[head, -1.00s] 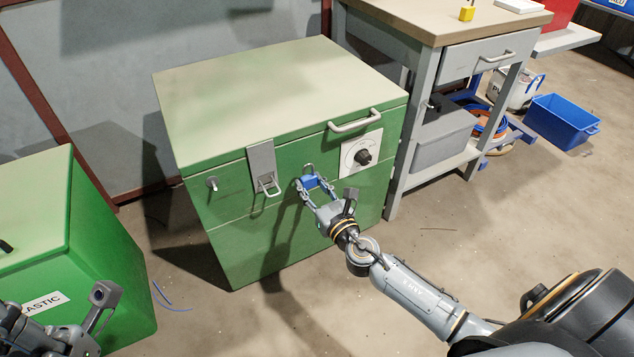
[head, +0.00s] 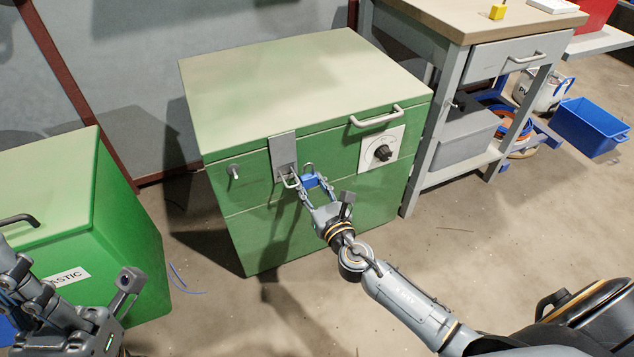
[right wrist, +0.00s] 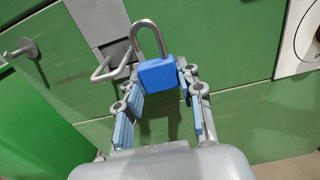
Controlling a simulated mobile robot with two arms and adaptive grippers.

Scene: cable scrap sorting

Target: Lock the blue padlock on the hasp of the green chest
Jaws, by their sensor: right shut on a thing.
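The blue padlock (head: 312,181) is between the fingertips of my right gripper (head: 314,187), which is shut on its body. In the right wrist view the padlock (right wrist: 158,73) has its steel shackle (right wrist: 150,27) pointing up; I cannot tell whether the shackle is open. The green chest (head: 240,215) carries a grey hasp plate (head: 283,148) on its front. A wire staple (head: 290,182) sticks out at the plate's lower end. It also shows in the right wrist view (right wrist: 108,72), just left of the padlock and apparently apart from it. My left gripper (head: 35,290) is at the lower left, its jaws unclear.
The chest front also has a handle (head: 376,116), a dial (head: 383,153) and a small peg (head: 234,172). A green bin (head: 130,235) stands at the left. A workbench (head: 450,35) stands right of the chest. The floor in front is clear.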

